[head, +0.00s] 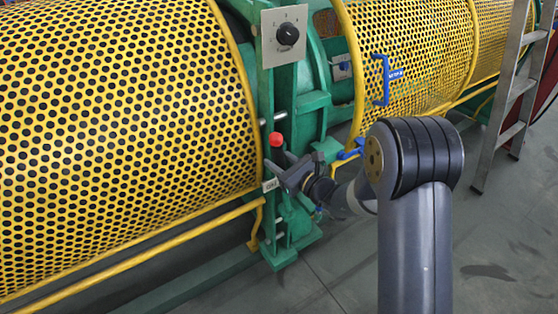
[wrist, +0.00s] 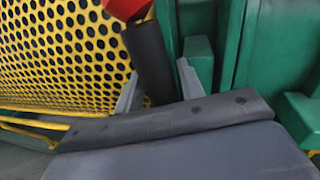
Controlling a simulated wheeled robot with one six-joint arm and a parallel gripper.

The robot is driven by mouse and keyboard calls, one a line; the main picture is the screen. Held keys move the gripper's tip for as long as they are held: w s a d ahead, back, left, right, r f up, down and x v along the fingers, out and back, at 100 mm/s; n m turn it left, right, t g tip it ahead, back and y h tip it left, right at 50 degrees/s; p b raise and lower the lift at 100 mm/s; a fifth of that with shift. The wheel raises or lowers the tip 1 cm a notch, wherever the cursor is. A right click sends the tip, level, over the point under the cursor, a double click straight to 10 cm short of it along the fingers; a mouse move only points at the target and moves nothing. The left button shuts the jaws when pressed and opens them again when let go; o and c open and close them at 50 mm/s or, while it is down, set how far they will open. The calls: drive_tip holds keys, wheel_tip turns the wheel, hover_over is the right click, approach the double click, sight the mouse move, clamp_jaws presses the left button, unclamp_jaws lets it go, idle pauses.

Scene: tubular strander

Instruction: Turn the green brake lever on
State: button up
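The brake lever shows as a dark shaft with a red knob (head: 277,139) on the green machine frame, rather than a green lever. In the wrist view the red knob (wrist: 127,7) is at the top edge, and the black shaft (wrist: 150,58) runs down from it. My gripper (head: 286,168) is at the lever, below the knob. In the wrist view its two grey fingers (wrist: 158,86) stand on either side of the shaft, close to it. I cannot tell whether they press on it. The lower end of the shaft is hidden behind my gripper.
A grey plate with a black rotary knob (head: 288,34) is above the lever. Yellow perforated guards (head: 120,110) flank the green frame (head: 310,103). A blue handle (head: 381,80) and a ladder (head: 505,95) are to the right.

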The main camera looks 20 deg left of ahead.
clamp_jaws()
idle(0.3)
drive_tip(key=shift+f, duration=0.1)
